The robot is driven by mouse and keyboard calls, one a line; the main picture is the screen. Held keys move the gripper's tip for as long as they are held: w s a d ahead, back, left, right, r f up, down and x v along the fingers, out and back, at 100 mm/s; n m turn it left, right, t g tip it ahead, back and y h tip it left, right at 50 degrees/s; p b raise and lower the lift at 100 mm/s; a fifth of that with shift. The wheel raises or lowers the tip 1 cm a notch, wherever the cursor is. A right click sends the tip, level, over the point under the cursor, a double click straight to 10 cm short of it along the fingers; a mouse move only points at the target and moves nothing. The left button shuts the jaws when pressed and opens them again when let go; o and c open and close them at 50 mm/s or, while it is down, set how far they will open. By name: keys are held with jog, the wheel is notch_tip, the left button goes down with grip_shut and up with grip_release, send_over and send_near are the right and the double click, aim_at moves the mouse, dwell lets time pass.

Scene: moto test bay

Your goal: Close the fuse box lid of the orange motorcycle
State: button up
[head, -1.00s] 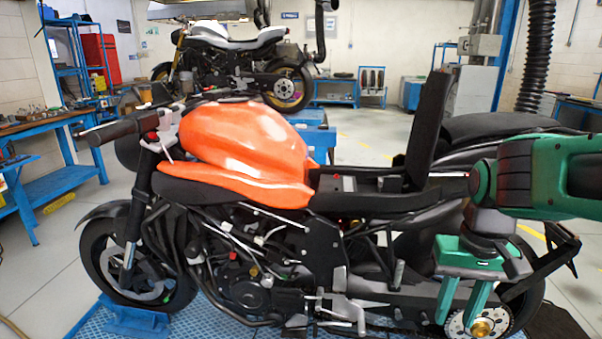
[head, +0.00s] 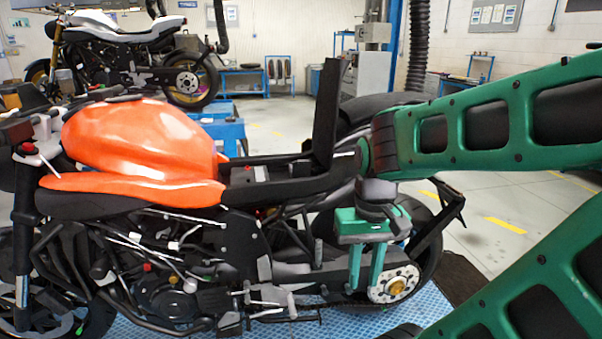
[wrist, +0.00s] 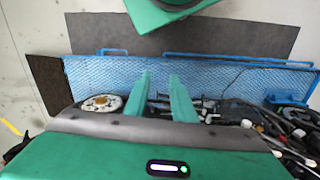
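The orange motorcycle (head: 140,140) stands side-on in the head view, front wheel to the left. Behind its orange tank, a tall black panel (head: 327,115), which looks like the raised lid, stands nearly upright. In front of it is an open dark bay (head: 262,174), apparently the fuse box; its inside is hard to make out. My gripper (head: 365,272) points down near the rear wheel, right of the lid and well below its top. Its two green fingers are apart with nothing between them, and they also show in the wrist view (wrist: 160,98).
A blue textured platform (wrist: 225,75) lies under the motorcycle. The rear wheel hub disc (head: 395,283) is close to my fingers. The black tail bracket (head: 445,215) juts out to the right. A white motorcycle (head: 120,45) stands behind. Grey floor (head: 490,220) is clear at the right.

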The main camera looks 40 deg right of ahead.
jog(key=shift+w+d+r+n, duration=0.1)
jog(key=shift+d+r+n, duration=0.15)
jog(key=shift+r, duration=0.2)
jog(key=shift+w+d+r+n, duration=0.1)
jog(key=shift+r+n, duration=0.25)
jog(key=shift+r, duration=0.1)
grip_shut()
jog(key=w+d+r+n+t+h, duration=0.1)
jog(key=w+d+r+n+t, duration=0.15)
jog(key=w+r+n, duration=0.5)
jog(key=w+d+r+n+t, duration=0.1)
jog(key=w+d+r+n, duration=0.3)
jog(key=w, duration=0.7)
jog(key=w+d+r+n+t+h, duration=0.1)
jog(key=w+r+n, duration=0.55)
jog(key=w, duration=0.25)
send_near(302, 169)
jog(key=shift+s+a+f, duration=0.15)
jog(key=shift+f, duration=1.75)
